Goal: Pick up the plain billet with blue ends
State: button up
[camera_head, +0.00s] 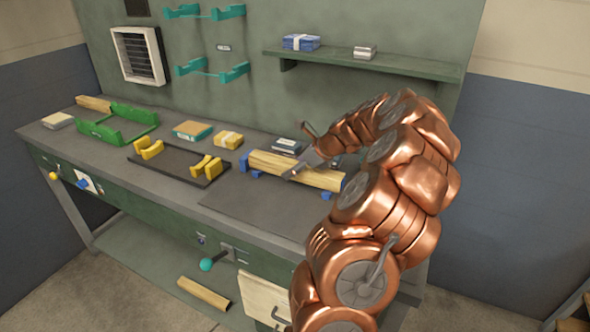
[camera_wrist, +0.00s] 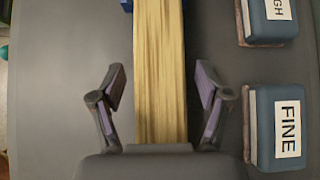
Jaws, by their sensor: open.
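The plain wooden billet (camera_head: 268,165) lies lengthwise on the bench, with blue pieces at its ends and under it. Whether the end blue is paint or a support is hard to tell. In the wrist view the billet (camera_wrist: 160,80) runs straight up the picture, with a little blue showing beside its far end. My gripper (camera_head: 303,168) is over the billet's middle. In the wrist view my gripper (camera_wrist: 160,88) is open, one finger on each side of the billet, with a gap on both sides. The billet's near part is hidden by the gripper body.
Blocks marked FINE (camera_wrist: 280,128) and partly "GH" (camera_wrist: 266,20) lie close to the right finger. A black tray (camera_head: 172,172) with yellow cradles and a green rack (camera_head: 112,130) stand left. A dark mat (camera_head: 262,212) in front is clear. A shelf (camera_head: 365,65) hangs behind.

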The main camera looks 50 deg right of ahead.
jog(key=shift+c, duration=0.3)
grip_shut()
dwell(0.4)
